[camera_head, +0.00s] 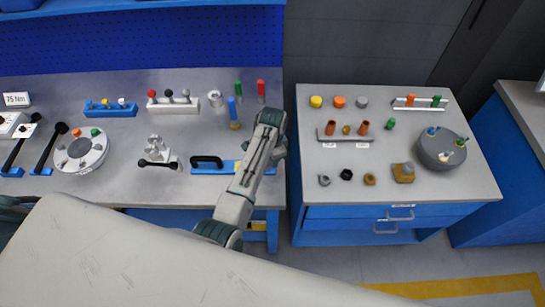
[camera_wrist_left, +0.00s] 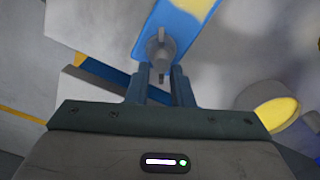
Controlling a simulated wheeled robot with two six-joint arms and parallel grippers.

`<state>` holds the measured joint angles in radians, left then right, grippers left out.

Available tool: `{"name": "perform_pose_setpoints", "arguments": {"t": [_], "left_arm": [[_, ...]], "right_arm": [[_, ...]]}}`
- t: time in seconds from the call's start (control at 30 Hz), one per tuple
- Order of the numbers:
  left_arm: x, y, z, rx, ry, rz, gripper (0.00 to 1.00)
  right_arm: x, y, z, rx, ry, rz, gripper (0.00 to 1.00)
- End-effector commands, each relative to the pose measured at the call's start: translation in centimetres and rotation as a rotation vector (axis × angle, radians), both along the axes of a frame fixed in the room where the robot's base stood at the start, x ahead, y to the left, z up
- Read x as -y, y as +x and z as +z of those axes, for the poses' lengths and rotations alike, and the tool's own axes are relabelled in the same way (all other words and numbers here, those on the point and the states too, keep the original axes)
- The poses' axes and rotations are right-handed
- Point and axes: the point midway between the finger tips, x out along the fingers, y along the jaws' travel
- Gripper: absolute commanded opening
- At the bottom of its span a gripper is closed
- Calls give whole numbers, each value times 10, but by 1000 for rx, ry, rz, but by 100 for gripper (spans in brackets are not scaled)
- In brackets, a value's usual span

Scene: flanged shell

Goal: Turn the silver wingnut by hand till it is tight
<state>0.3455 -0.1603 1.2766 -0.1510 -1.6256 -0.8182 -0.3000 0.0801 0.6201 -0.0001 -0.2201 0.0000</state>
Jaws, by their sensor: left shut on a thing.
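The silver wingnut (camera_wrist_left: 160,47) shows in the left wrist view, on a blue plate (camera_wrist_left: 185,22) with a yellow patch. Its wings stand roughly in line with the picture's height. My left gripper (camera_wrist_left: 160,74) is at the wingnut, its two fingers on either side of the near wing and shut on it. In the head view the blue plate (camera_head: 208,169) lies on the left bench, with a black handle (camera_head: 206,160). There my left arm hides the wingnut and fingertips. My right gripper is not in view.
Near the plate on the grey bench (camera_head: 130,185) are a small metal fixture (camera_head: 155,148), upright blue (camera_head: 233,110), green and red pieces, and a round tray (camera_head: 81,155). A cabinet with small parts (camera_head: 310,200) stands to the right, across a narrow gap.

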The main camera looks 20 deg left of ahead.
Motion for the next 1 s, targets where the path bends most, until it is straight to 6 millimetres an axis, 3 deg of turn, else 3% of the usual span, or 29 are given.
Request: {"name": "perform_pose_setpoints", "arguments": {"t": [0.5,0.53,0.57,0.87,1.0], "left_arm": [[0,0,0,1,1,-23,0],[0,0,0,1,1,-23,24],[0,0,0,1,1,-23,28],[0,0,1,1,0,-23,28],[1,1,13,4,0,-23,28]], "right_arm": [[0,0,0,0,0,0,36],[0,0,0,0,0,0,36],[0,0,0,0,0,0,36],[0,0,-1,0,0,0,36],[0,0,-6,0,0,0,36]]}}
